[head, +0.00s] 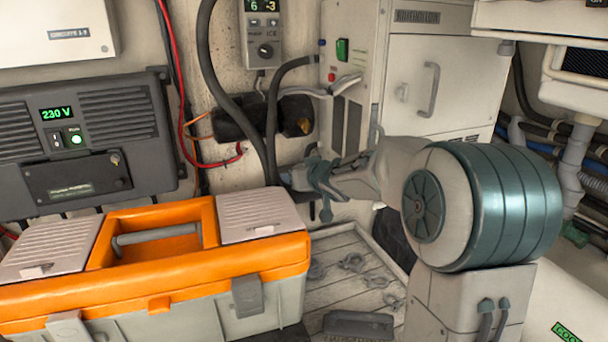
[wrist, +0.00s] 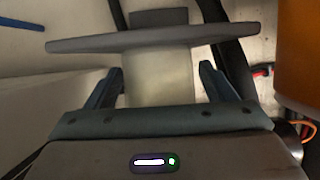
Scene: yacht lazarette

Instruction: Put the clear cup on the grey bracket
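My gripper (wrist: 161,72) shows in the wrist view with one finger on each side of a pale, see-through shape, the clear cup (wrist: 160,78). Both fingertips appear to meet its sides. A thin, wide grey plate, apparently the grey bracket (wrist: 85,44), crosses the view at the cup's far end, with a darker block behind it. I cannot tell whether the cup touches the bracket or is slightly apart. In the head view my gripper (head: 322,180) is by the wall, right of the toolbox. I cannot make out the cup or the bracket there.
An orange and grey toolbox (head: 160,285) stands at front left. Black hoses (head: 225,85) and a red cable (head: 178,80) run down the wall near my gripper. A white cabinet (head: 430,85) stands behind my arm. A slatted floor (head: 345,260) lies below.

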